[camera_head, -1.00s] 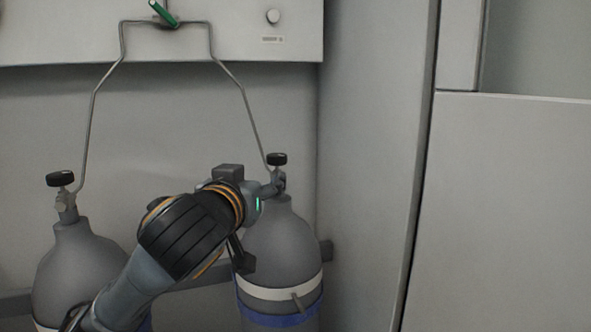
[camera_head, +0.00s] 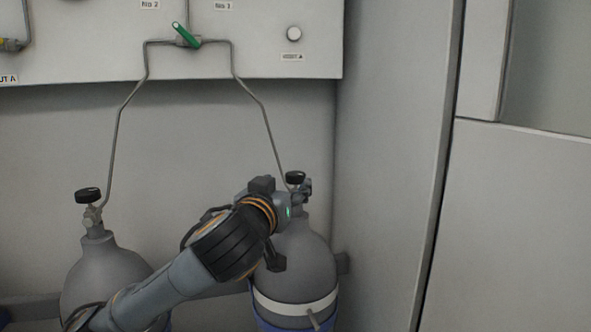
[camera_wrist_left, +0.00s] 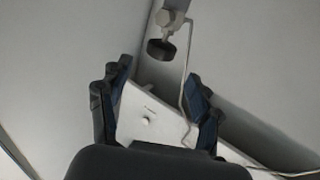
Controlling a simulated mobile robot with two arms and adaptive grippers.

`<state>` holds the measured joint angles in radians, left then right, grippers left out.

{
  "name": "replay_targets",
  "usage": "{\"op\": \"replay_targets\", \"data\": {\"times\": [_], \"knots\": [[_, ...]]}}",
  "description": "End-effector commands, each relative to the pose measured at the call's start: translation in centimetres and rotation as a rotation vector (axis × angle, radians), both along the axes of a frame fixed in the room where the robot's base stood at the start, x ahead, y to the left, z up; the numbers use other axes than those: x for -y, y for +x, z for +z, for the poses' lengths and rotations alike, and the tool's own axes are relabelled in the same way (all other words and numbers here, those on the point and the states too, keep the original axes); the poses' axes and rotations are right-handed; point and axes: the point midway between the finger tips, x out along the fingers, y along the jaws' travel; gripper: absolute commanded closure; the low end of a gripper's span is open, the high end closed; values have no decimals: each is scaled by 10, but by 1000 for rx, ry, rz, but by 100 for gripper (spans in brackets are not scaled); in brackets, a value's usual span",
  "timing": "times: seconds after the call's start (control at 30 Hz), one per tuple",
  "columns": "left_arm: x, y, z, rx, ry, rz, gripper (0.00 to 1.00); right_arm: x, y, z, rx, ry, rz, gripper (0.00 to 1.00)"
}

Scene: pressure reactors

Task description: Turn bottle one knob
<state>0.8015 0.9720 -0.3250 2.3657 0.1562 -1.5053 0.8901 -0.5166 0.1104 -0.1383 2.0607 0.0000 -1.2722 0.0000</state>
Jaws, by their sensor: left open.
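Two grey gas bottles stand by the wall. The right bottle (camera_head: 305,262) has a black knob (camera_head: 295,177) on its valve, below the panel's "No 1" label side. The left bottle (camera_head: 103,272) has a similar black knob (camera_head: 88,195). My left gripper (camera_head: 303,188) is at the right bottle's valve, close to its knob, and partly hides the valve. In the left wrist view, the gripper (camera_wrist_left: 158,74) is open and empty. A dark knob (camera_wrist_left: 160,49) shows just beyond and between its fingertips; I see no contact. My right gripper is out of view.
Thin pipes (camera_head: 264,108) run from both valves to a green-handled valve (camera_head: 186,35) on the wall panel (camera_head: 255,60). A tall grey cabinet or wall edge (camera_head: 395,180) stands close right of the right bottle. A strap (camera_head: 292,306) wraps that bottle.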

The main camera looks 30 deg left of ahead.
Motion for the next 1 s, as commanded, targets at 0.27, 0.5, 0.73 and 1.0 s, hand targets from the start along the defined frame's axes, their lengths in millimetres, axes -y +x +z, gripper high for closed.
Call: {"op": "replay_targets", "data": {"times": [0.27, 0.5, 0.73, 1.0], "knots": [[-17, 52, 0, -1, -1, 0, 36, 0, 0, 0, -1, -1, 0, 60], [-23, 71, 0, 1, 0, 0, 36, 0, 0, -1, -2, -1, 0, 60], [-24, 73, 0, 0, 1, -1, 36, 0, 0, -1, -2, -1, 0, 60], [-24, 73, 0, 0, 0, -1, 75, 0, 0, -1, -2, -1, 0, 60]]}}
